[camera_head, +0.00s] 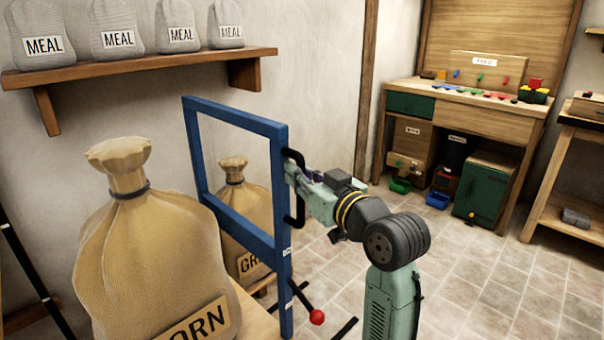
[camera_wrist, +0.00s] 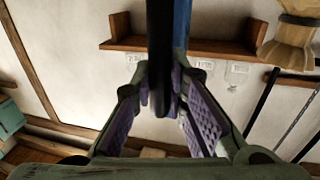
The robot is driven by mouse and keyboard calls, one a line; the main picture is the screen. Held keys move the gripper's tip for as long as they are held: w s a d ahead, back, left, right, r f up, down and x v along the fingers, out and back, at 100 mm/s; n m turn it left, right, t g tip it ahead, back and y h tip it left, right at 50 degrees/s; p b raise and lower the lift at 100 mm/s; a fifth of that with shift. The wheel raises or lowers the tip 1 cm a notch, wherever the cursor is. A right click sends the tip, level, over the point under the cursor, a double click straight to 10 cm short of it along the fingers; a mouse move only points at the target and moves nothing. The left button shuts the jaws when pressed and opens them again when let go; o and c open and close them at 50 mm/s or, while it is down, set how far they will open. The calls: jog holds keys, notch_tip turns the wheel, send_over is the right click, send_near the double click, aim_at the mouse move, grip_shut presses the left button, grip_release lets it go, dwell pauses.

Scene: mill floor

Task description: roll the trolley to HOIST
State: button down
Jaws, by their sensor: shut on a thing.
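The trolley's upright blue frame (camera_head: 282,200) stands in the middle of the head view. A black bar handle (camera_head: 299,212) is on its right side. My gripper (camera_head: 297,178) is shut on this handle. In the wrist view the black handle (camera_wrist: 160,45) runs between my purple-padded fingers (camera_wrist: 162,108). A tan CORN sack (camera_head: 160,255) stands left of the frame, above a wooden deck edge (camera_head: 256,322). A red-knobbed lever (camera_head: 317,317) is low by the frame. The trolley's wheels are out of view. No HOIST sign shows.
A grain sack (camera_head: 236,190) stands behind the frame. A wall shelf (camera_head: 150,72) holds several MEAL sacks. A workbench (camera_head: 480,113) with bins and a green cabinet (camera_head: 485,185) underneath stands at the back right. Another bench (camera_head: 575,130) is at the right edge. Tiled floor (camera_head: 450,275) between is clear.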

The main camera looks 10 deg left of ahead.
jog(key=shift+s+a, duration=0.2)
jog(key=c, duration=1.6)
grip_release()
jog(key=shift+o, duration=0.2)
jog(key=shift+d, duration=0.15)
jog(key=v, duration=1.2)
